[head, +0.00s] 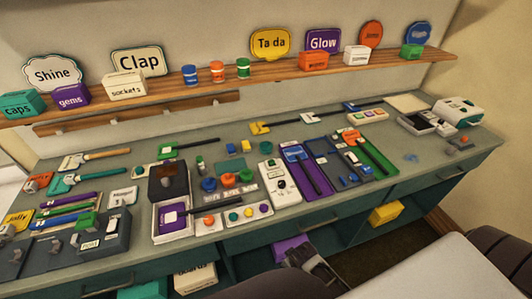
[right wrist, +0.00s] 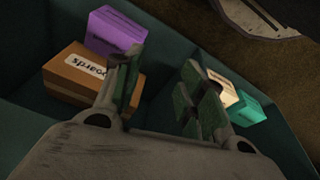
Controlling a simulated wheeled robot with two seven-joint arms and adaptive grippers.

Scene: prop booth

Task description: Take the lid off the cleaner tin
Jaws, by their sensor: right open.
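No label reading cleaner can be made out, so I cannot tell which tin is the cleaner tin. Three small banded tins stand upright on the wall shelf: a blue one (head: 190,75), an orange one (head: 217,71) and a green one (head: 243,68). Low round blue (head: 209,185), orange (head: 228,181) and green (head: 246,176) pieces sit mid-bench; whether they are lidded tins is unclear. My right gripper (right wrist: 160,72) is open and empty, its fingers pointing toward boxes in a dark teal compartment. In the head view it seems low, in front of the bench. My left gripper is out of view.
The workbench (head: 340,207) is crowded with tools and trays. Below it, open compartments hold a purple box (right wrist: 116,33), a brown box (right wrist: 88,78), a teal box (right wrist: 246,108) and a yellow box (head: 385,214). The compartment walls stand close to my right gripper.

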